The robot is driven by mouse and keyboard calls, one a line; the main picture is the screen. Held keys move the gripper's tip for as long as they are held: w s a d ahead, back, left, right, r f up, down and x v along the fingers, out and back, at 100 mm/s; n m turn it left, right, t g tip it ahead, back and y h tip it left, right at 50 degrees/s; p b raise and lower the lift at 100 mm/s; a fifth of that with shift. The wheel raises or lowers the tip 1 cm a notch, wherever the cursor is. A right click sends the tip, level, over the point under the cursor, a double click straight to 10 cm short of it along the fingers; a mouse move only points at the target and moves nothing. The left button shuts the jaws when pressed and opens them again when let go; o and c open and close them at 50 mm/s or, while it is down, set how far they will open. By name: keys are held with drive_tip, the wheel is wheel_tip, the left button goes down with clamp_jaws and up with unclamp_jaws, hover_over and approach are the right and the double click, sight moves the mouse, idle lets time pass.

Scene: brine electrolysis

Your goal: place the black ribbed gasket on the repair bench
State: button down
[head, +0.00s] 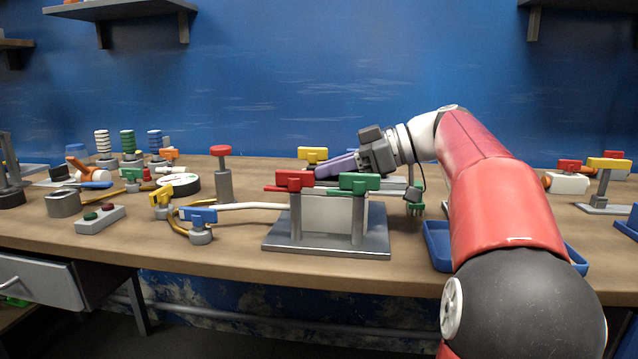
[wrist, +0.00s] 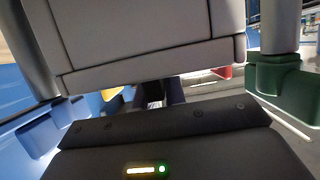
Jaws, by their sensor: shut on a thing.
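My gripper (head: 340,164) reaches in from the right, behind the red and green clamps of the grey cell on the workbench. A flat purple piece (head: 336,167) extends left from its jaws, low over the cell's top; its far end is partly hidden behind the red clamp. The jaws are shut on it as far as I can see. In the wrist view the fingertips are a small dark shape (wrist: 165,94), mostly hidden by a large grey block (wrist: 140,45). I cannot make out a black ribbed gasket in either view.
The cell's red clamp (head: 293,180), green clamp (head: 359,182) and yellow clamp (head: 312,154) stand close around my gripper. A blue tray (head: 437,245) is partly behind my arm. Several fittings crowd the left; the bench's front edge (head: 200,257) is mostly clear.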

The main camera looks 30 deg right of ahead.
drive_tip(key=shift+f, duration=0.55)
drive_tip(key=shift+r, duration=0.15)
drive_tip(key=c, duration=1.5)
unclamp_jaws()
drive_tip(key=shift+o, duration=0.2)
